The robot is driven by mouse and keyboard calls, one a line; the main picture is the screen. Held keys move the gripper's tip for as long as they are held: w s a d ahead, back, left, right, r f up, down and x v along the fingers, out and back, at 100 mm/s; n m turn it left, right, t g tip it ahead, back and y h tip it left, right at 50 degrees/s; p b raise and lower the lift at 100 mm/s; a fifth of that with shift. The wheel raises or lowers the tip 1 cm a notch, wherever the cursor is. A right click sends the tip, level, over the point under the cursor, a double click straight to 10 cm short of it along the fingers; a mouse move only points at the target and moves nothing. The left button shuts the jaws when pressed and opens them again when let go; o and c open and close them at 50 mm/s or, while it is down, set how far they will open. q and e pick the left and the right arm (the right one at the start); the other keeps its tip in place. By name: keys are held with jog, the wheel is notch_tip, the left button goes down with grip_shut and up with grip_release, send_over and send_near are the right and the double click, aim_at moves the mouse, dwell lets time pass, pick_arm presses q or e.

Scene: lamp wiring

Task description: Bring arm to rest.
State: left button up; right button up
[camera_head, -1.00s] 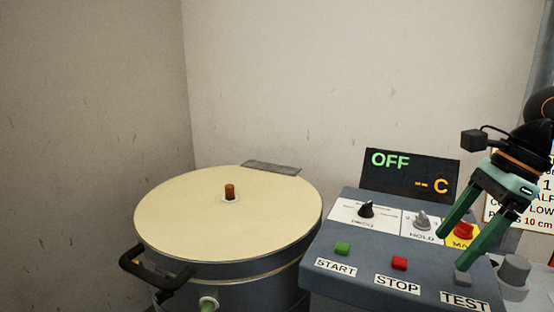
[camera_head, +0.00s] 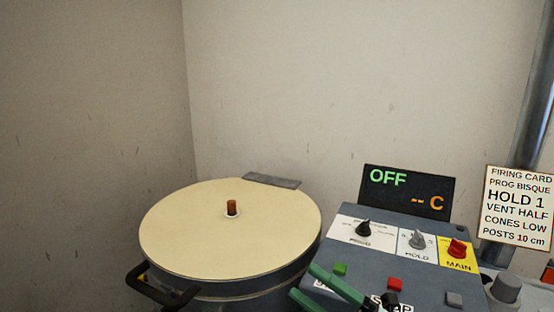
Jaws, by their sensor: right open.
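My right gripper (camera_head: 303,280) shows only by its two green fingers at the bottom edge. They are apart and empty, with their tips pointing left in front of the control box (camera_head: 410,264). They overlap the box's lower left part in the picture, covering part of the START label and reaching near the STOP label; I cannot tell whether they touch it. The rest of my right arm is mostly below the frame. My left gripper is not in view.
A round kiln (camera_head: 200,240) with a cream lid, a brown peg (camera_head: 232,207) and a black handle (camera_head: 160,288) stands left. The display (camera_head: 408,192) reads OFF and "-- C". A firing card (camera_head: 517,207) and grey pipe (camera_head: 538,100) are right. Space above is clear.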

jog(key=s+d+f+m+t+h+p, duration=0.1)
jog(key=d+f+m+t+h, duration=0.2)
jog(key=f+m+h, duration=0.6)
jog(key=s+d+f+m+t+h+p, duration=0.1)
jog(key=d+f+m+t+h, duration=0.25)
jog(key=f+m, duration=0.55)
jog(key=s+d+f+m+g+h+p, duration=0.1)
jog(key=s+d+f+m+g+h, duration=0.1)
jog(key=s+f+m, duration=0.3)
jog(key=s+d+f+m+g+h+p, duration=0.1)
jog(key=s+d+f+m+g+h, duration=0.1)
jog(key=s+f+m+g, duration=0.3)
jog(key=s+f+h, duration=0.1)
jog(key=s+f, duration=0.3)
jog(key=s, duration=0.3)
jog(key=shift+m, duration=0.3)
jog(key=shift+g+h, duration=0.25)
